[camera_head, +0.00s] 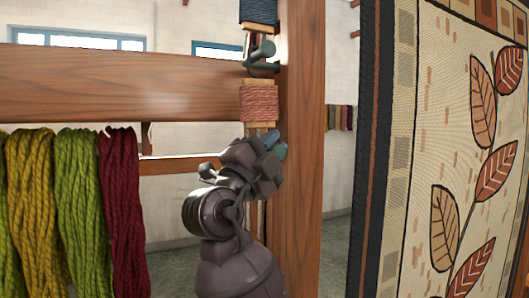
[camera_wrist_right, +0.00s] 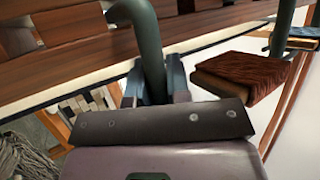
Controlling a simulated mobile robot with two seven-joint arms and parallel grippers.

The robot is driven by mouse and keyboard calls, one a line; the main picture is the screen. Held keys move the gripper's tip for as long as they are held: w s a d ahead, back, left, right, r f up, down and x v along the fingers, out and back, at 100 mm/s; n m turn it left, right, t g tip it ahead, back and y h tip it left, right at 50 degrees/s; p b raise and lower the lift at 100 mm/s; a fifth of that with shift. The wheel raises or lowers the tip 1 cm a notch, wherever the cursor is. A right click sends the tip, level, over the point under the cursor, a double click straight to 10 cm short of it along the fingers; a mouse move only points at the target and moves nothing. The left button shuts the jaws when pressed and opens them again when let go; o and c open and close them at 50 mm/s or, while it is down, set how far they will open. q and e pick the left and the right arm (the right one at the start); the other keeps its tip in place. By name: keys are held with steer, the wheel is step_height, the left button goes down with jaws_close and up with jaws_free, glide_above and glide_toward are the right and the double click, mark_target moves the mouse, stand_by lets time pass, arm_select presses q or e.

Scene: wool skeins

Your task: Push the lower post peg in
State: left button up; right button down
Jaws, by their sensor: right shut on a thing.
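The lower post peg (camera_wrist_right: 150,52) is a dark green bent rod in the right wrist view. My right gripper (camera_wrist_right: 153,82) is shut on it, with one blue finger on each side. In the head view my right gripper (camera_head: 275,144) is at the wooden post (camera_head: 302,180), just below the reddish wound skein (camera_head: 259,103). There the gripper hides most or all of the lower peg, and I cannot tell how deep the peg sits. Another green peg (camera_head: 262,52) sticks out above the reddish skein. My left gripper is not in view.
A wide wooden beam (camera_head: 120,82) meets the post from the left. Several yarn skeins (camera_head: 75,205) hang below it. A dark blue wound skein (camera_head: 258,12) is at the top. A leaf-patterned tapestry (camera_head: 450,150) stands at the right, with a gap beside the post.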

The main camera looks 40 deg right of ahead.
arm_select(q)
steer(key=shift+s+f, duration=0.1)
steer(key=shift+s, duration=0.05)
arm_select(e)
steer(key=shift+d+f, duration=0.1)
steer(key=shift+f, duration=0.4)
steer(key=c, duration=1.5)
jaws_free()
steer(key=shift+o, duration=0.6)
steer(key=shift+s, duration=0.15)
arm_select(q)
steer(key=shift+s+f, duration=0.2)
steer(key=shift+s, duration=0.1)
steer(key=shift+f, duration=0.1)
arm_select(e)
steer(key=shift+a+f, duration=0.3)
steer(key=shift+a, duration=0.15)
arm_select(q)
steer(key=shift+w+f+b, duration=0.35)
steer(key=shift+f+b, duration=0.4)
steer(key=shift+b, duration=0.55)
arm_select(e)
steer(key=v, duration=0.9)
steer(key=shift+a, duration=0.35)
